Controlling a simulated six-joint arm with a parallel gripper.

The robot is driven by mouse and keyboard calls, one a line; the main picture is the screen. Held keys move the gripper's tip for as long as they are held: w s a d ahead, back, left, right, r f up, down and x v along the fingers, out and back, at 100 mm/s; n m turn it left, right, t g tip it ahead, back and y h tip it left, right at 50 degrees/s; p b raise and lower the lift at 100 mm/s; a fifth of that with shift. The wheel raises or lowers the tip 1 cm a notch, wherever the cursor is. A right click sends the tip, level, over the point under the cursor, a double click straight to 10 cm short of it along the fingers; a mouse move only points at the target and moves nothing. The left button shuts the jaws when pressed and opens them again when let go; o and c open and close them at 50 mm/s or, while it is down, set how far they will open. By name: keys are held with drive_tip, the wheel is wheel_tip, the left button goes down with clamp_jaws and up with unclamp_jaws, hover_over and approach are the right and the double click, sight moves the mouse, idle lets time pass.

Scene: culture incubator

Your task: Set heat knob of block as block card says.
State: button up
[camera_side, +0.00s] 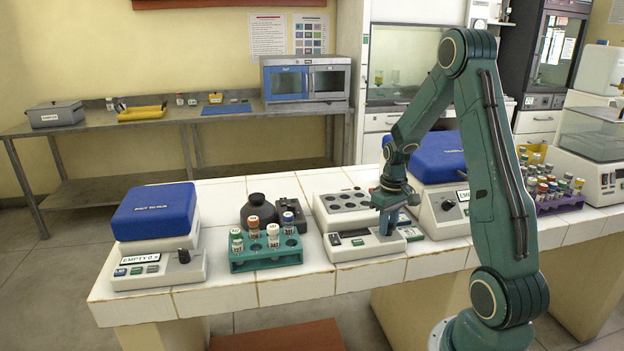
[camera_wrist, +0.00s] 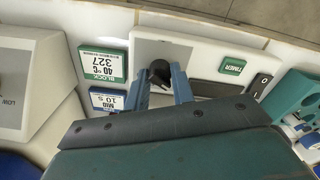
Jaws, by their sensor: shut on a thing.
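The heat block (camera_side: 340,250) is a white unit with dark round wells, on the tiled bench in the side view. Its front panel also shows in the wrist view (camera_wrist: 205,60). My gripper (camera_wrist: 160,80) has its two blue fingers on either side of the small black heat knob (camera_wrist: 160,70), shut on it. In the side view my gripper (camera_side: 388,225) points down at the block's right front and hides the knob. The green-edged block card (camera_wrist: 102,64) appears upside down and reads "BLOCK 40°C 327". I cannot make out the knob's scale or setting.
A blue-edged card (camera_wrist: 106,100) reading "MID 10 S" lies beside the block card. A teal tube rack (camera_side: 265,260) stands left of the block. Blue-lidded devices (camera_side: 155,212) (camera_side: 440,157) stand further left and just behind to the right.

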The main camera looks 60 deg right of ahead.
drive_tip(key=shift+m, duration=0.3)
drive_tip(key=m, duration=0.3)
drive_tip(key=shift+m, duration=2.1)
drive_tip(key=o, duration=1)
drive_tip(key=shift+r, duration=0.2)
wheel_tip(320, 180, up, 14)
drive_tip(key=shift+f, duration=0.2)
